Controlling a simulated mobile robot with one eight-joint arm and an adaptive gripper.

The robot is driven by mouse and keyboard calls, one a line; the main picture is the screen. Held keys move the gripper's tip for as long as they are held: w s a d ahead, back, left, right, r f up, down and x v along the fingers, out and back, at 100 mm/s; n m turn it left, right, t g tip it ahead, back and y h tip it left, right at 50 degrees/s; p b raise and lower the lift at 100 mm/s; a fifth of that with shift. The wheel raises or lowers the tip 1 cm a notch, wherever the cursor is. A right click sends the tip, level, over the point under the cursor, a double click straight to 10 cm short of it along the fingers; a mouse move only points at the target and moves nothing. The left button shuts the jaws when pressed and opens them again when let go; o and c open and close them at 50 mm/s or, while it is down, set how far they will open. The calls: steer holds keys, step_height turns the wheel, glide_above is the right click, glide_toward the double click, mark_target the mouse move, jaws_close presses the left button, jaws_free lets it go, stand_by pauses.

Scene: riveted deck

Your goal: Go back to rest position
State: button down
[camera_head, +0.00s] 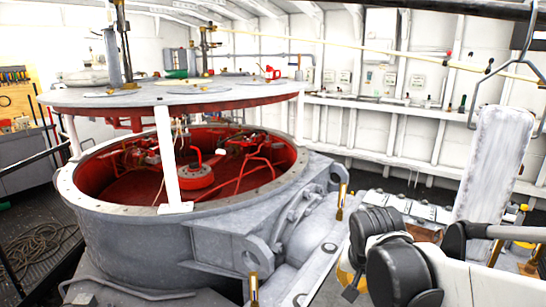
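My gripper does not show in the head camera view; I cannot make out any fingers. White and black rounded parts at the lower right look like links of my own arm. They cover part of the machinery behind them. No object is seen held. The task names no other object.
A large round grey housing (230,225) with a red interior fills the left and middle. A raised round lid (215,96) stands over it on white posts. A pale upright slab (495,165) rises at right. Coiled rope (40,248) lies on the dark deck at left.

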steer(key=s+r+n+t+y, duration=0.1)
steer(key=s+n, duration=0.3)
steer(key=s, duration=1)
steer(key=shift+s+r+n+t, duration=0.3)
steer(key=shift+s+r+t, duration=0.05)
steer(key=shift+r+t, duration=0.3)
